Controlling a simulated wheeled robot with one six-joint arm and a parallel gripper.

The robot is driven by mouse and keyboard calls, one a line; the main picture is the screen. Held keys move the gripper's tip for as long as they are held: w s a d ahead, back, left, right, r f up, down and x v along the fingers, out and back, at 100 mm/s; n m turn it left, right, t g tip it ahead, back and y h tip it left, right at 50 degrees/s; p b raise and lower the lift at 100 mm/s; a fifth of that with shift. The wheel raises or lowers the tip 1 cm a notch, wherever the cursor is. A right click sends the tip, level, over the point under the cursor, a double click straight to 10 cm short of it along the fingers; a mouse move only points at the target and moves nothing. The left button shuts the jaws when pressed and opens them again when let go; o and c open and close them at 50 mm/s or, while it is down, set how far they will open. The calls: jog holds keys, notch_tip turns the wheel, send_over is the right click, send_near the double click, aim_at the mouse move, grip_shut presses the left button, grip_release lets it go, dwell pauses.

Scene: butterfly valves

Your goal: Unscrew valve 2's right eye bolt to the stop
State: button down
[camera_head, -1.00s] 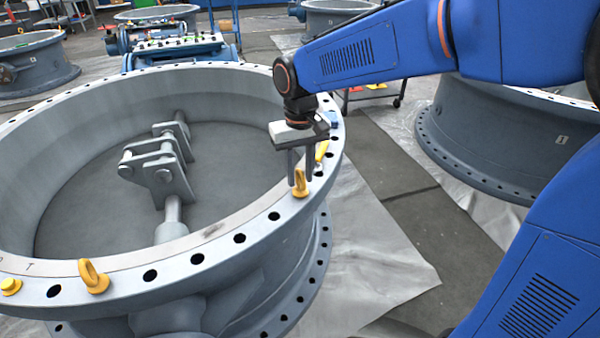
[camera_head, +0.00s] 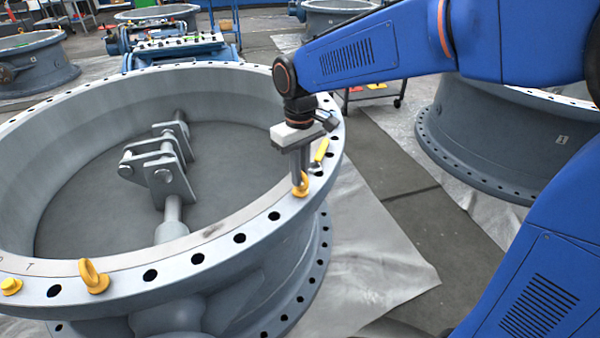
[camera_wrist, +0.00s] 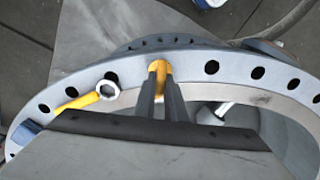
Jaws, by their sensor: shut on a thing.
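The large grey valve ring (camera_head: 232,240) has a flat top flange with bolt holes. Its right yellow eye bolt (camera_head: 301,188) stands upright on the flange. My gripper (camera_head: 301,180) points down from above and is shut on this eye bolt. In the wrist view, the two dark fingers of my gripper (camera_wrist: 163,82) close on the yellow eye bolt (camera_wrist: 161,66), and part of its ring is hidden behind them. A second yellow eye bolt (camera_head: 93,277) stands at the front left of the same flange.
A yellow-handled wrench (camera_head: 321,151) lies on the flange just behind the held eye bolt; it also shows in the wrist view (camera_wrist: 88,99). A yellow cap (camera_head: 11,286) sits at the far left. Another grey valve (camera_head: 500,140) stands at right.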

jog(key=n, duration=0.7)
dwell(0.6)
jog(key=c, duration=1.8)
grip_release()
notch_tip(320, 180, up, 18)
jog(key=shift+f, duration=0.25)
